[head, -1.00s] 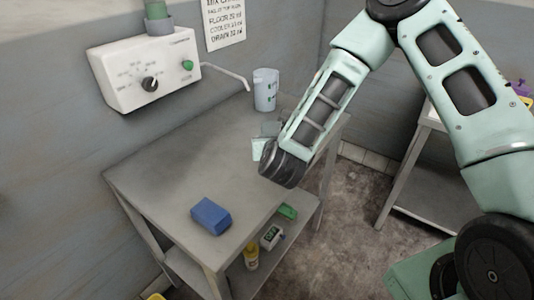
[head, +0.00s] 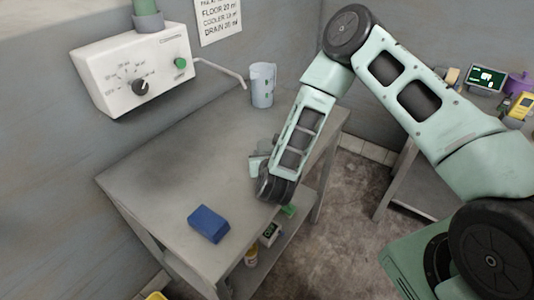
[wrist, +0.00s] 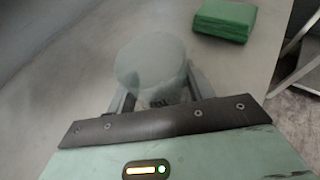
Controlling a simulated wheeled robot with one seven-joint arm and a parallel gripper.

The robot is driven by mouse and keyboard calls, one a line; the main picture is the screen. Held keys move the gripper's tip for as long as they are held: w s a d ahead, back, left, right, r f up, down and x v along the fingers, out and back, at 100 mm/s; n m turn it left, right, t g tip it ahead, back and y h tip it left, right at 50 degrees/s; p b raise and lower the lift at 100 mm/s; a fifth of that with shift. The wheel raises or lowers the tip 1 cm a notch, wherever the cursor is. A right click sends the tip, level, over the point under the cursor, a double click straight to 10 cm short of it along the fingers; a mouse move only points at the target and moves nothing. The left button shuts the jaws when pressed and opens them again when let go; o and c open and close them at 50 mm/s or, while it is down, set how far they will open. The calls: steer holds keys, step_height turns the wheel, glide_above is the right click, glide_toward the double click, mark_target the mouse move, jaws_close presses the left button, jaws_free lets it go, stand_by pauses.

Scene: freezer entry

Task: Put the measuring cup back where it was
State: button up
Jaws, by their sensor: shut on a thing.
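A small clear, pale cup, which looks like the measuring cup, is between the jaws of my gripper (wrist: 155,98). In the wrist view the cup (wrist: 150,60) shows its round outline and dark marks low on its side. In the head view the cup (head: 257,165) is mostly hidden by my arm, over the right part of the metal table (head: 150,180). I cannot tell whether it touches the table. My gripper is shut on it.
A clear jug (head: 262,85) with green marks stands at the table's back, near the spout of the white dispenser (head: 135,72). A blue block (head: 209,224) lies near the front edge. A green block (wrist: 225,20) shows in the wrist view. The table's middle is clear.

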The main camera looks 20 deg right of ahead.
steer(key=shift+f, duration=0.25)
steer(key=shift+f, duration=0.2)
steer(key=o, duration=1.1)
steer(key=shift+c, duration=0.2)
steer(key=shift+r, duration=0.1)
